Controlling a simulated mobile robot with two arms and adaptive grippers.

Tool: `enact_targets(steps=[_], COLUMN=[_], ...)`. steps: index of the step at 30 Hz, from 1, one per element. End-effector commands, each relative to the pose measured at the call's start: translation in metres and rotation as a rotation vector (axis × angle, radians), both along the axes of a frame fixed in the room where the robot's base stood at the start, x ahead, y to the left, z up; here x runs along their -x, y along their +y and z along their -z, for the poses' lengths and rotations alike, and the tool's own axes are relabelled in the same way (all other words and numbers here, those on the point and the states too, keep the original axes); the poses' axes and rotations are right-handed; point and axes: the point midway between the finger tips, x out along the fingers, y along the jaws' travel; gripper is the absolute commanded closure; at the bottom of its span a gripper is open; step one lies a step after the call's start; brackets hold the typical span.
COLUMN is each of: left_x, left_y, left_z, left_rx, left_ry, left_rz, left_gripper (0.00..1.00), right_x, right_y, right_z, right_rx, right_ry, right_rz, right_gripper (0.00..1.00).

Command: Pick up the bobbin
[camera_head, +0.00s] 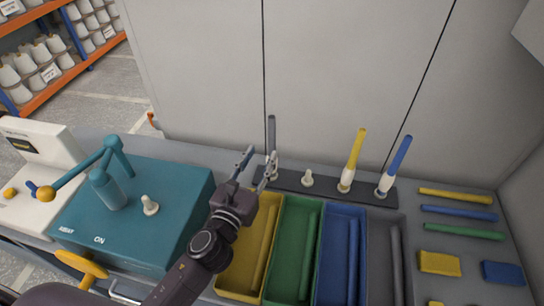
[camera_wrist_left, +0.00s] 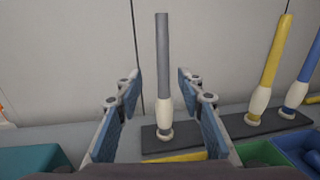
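A grey bobbin (camera_head: 271,132) with a white lower part stands upright on a dark rack (camera_head: 325,191) along the wall. A yellow bobbin (camera_head: 356,148) and a blue bobbin (camera_head: 400,154) stand farther right on the same rack. My left gripper (camera_head: 258,163) is open and empty, close to the grey bobbin. In the left wrist view the grey bobbin (camera_wrist_left: 163,70) shows upright in the gap between the two spread fingers (camera_wrist_left: 160,88), with no finger seen touching it. How far it is from the fingertips is hard to tell. My right gripper is out of view.
A bare white peg (camera_head: 308,179) stands between the grey and yellow bobbins. Yellow, green (camera_head: 290,250), blue and dark grey bins sit in front of the rack. A teal machine (camera_head: 150,240) is at left. Coloured rods and blocks (camera_head: 440,263) lie at right. The wall is close behind.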

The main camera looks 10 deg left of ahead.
Motion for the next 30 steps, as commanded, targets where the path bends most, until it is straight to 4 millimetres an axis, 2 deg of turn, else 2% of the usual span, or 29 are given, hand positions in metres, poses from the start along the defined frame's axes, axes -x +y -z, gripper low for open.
enact_targets(steps=[6,18,26,30], left_x=[-0.023,-0.072,-0.075,-0.075], left_y=[-0.004,-0.015,-0.015,-0.015], left_z=[-0.002,-0.002,-0.001,-0.001], left_rx=[0.001,0.001,0.000,0.000], left_ry=[-0.002,-0.002,-0.001,-0.001], left_rz=[-0.001,-0.001,0.000,0.000], left_gripper=[0.65,0.65,0.65,0.78], right_x=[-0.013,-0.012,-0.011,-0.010], right_y=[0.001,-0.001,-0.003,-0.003], right_z=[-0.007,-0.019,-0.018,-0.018], right_rx=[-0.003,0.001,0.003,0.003], right_ry=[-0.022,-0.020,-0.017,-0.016], right_rz=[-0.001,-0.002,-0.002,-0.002], right_gripper=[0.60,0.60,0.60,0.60])
